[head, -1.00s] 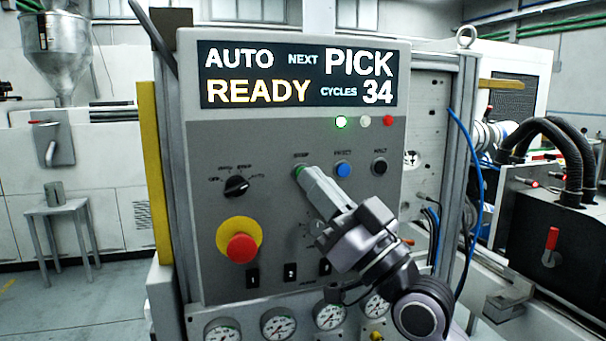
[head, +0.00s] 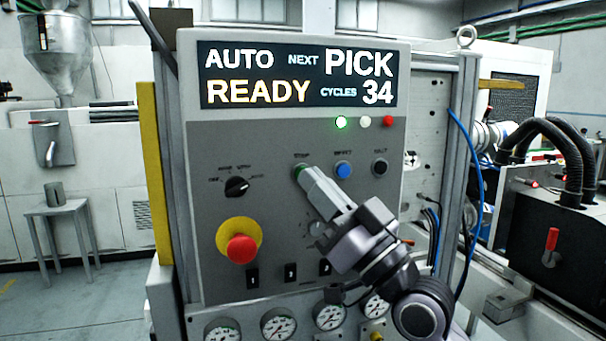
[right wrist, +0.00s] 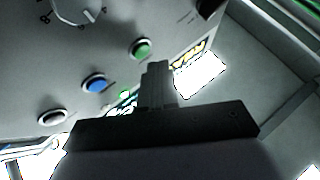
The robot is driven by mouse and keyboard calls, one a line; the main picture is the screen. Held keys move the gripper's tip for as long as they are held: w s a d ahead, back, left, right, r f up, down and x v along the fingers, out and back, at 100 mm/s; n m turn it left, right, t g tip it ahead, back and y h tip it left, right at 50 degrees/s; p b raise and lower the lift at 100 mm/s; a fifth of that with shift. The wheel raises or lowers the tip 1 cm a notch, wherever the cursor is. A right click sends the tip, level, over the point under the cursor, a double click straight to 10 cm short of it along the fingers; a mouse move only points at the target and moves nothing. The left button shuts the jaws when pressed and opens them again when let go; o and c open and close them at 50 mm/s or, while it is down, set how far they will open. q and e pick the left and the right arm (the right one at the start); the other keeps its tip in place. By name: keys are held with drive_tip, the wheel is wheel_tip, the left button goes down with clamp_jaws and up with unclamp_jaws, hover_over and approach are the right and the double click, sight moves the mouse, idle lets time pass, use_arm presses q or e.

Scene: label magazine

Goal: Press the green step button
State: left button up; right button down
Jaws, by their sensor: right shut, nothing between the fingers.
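The green step button (head: 297,171) is on the grey control panel (head: 210,150), below the display, at the left end of a row of three buttons. My right gripper (head: 306,175) is shut and empty. Its fingertips are right at the button and hide part of it in the head view. In the right wrist view, the green button (right wrist: 141,48) shows just beyond the tips of the shut fingers (right wrist: 157,68). I cannot tell whether they touch it. My left gripper is not in view.
A blue button (head: 343,169) and a black button (head: 379,167) are to the right. A black selector knob (head: 236,187) and a red emergency stop (head: 241,248) are to the left. The display (head: 298,75) reads AUTO READY, NEXT PICK, CYCLES 34. The green lamp (head: 341,122) is lit.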

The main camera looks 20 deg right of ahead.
drive_tip(key=shift+w, duration=0.1)
idle(0.6)
drive_tip(key=shift+w, duration=0.35)
